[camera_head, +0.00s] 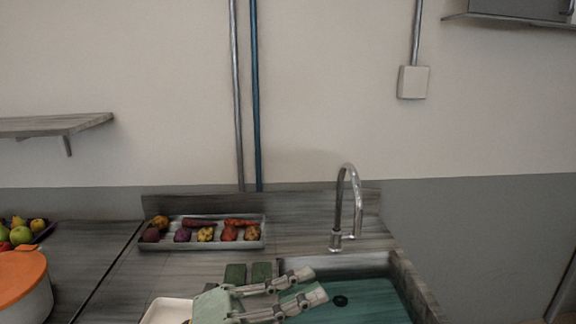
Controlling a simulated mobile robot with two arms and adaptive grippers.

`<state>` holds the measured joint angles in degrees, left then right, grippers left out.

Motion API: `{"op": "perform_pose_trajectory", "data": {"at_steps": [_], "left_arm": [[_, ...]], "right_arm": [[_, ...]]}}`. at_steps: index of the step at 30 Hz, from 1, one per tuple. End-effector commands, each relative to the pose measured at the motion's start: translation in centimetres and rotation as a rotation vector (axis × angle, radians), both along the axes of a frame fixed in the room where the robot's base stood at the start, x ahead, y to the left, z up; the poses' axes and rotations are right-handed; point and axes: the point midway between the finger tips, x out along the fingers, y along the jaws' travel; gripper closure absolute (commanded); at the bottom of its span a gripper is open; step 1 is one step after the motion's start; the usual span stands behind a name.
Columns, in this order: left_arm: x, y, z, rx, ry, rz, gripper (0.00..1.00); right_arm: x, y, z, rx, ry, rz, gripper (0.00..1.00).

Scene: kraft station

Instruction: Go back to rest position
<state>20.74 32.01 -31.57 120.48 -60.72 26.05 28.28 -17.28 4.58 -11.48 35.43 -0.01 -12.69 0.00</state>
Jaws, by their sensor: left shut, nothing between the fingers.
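My left gripper (312,284) shows at the bottom centre, over the left edge of the sink. Its pale fingers point right and hold nothing. They are shut, though a narrow gap shows between the finger links. My right gripper is out of view. The sink (372,298) has a teal basin with a dark round drain, and the gripper hides part of its left side.
A chrome faucet (337,240) rises behind the sink. A metal tray (210,246) of vegetables stands at the back left. Two green blocks (235,274) and a white tray (160,312) lie near the gripper. An orange-lidded pot (22,280) and fruit (21,235) are far left.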

Motion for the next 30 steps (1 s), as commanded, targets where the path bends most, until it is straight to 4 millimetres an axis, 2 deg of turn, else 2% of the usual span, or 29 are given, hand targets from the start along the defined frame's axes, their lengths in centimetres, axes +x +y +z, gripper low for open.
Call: {"op": "perform_pose_trajectory", "data": {"at_steps": [1,3,5,6,8,9,11,13,16,18,21,25,30], "left_arm": [[1.1,1.3,1.0,-0.122,0.071,0.083,1.00],[3.3,4.1,1.7,-0.276,0.179,0.221,1.00],[5.1,7.0,1.1,-0.389,0.289,0.347,1.00],[6.1,9.0,0.1,-0.455,0.368,0.433,1.00],[7.4,12.1,-2.2,-0.535,0.498,0.565,1.00],[7.9,14.1,-4.4,-0.577,0.593,0.655,1.00],[8.0,16.8,-8.1,-0.623,0.738,0.784,1.00],[7.2,19.4,-12.8,-0.650,0.908,0.921,1.00],[4.4,22.0,-19.5,-0.645,1.149,1.093,1.00],[1.5,23.1,-23.8,-0.619,1.314,1.194,1.00],[-2.8,23.8,-28.5,-0.564,1.516,1.299,1.00],[-8.0,23.9,-32.4,-0.481,1.725,1.385,1.00],[-14.2,23.4,-35.5,-0.368,1.942,1.449,1.00]], "right_arm": [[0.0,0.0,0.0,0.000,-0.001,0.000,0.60],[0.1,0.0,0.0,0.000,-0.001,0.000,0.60],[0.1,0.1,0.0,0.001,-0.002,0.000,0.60],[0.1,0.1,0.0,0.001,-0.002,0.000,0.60],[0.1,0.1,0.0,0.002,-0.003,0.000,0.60],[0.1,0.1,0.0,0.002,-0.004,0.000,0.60],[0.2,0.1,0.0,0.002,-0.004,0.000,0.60],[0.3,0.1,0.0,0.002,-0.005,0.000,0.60],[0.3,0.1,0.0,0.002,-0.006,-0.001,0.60],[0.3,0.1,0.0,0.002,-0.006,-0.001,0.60],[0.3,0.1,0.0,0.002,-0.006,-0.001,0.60],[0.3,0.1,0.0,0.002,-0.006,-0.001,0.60],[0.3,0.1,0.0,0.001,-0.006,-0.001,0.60]]}}
